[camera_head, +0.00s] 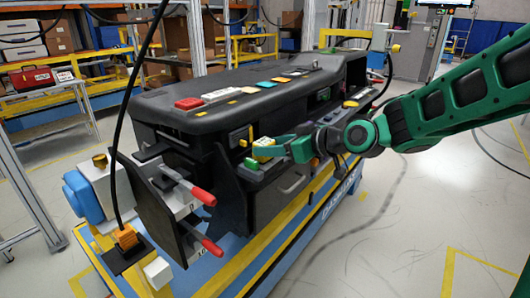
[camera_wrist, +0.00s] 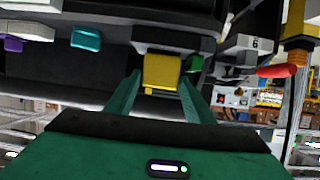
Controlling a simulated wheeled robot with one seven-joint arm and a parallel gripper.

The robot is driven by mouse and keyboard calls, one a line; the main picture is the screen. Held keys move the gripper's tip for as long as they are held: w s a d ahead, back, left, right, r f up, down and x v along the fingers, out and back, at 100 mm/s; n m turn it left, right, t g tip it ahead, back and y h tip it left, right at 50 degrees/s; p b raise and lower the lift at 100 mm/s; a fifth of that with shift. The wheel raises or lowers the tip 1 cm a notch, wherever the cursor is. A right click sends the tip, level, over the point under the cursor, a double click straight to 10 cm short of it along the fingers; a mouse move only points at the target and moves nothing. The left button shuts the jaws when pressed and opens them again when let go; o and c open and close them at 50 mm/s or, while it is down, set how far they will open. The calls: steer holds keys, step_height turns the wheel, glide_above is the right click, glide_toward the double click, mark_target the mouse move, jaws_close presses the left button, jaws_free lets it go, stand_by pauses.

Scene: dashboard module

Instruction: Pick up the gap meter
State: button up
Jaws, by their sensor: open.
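A small yellow block with a pale top (camera_head: 263,147), which may be the gap meter, sits at the front side of the black dashboard module (camera_head: 225,101). In the wrist view, the yellow block (camera_wrist: 161,72) lies between the tips of my gripper (camera_wrist: 160,88), with a gap visible at each side. My green gripper (camera_head: 272,150) is open and reaches in from the right. I cannot tell whether either finger touches the block. Its far side is hidden.
A green block (camera_head: 251,164) sits close beside the fingertips. Red-handled clamps (camera_head: 203,196) stick out at the module's left end. Several coloured pieces line its top, including a red one (camera_head: 188,103). A black cable hangs at the left. Open floor lies at the right.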

steer(key=shift+x, duration=1.55)
steer(key=c, duration=0.9)
steer(key=shift+o, duration=0.2)
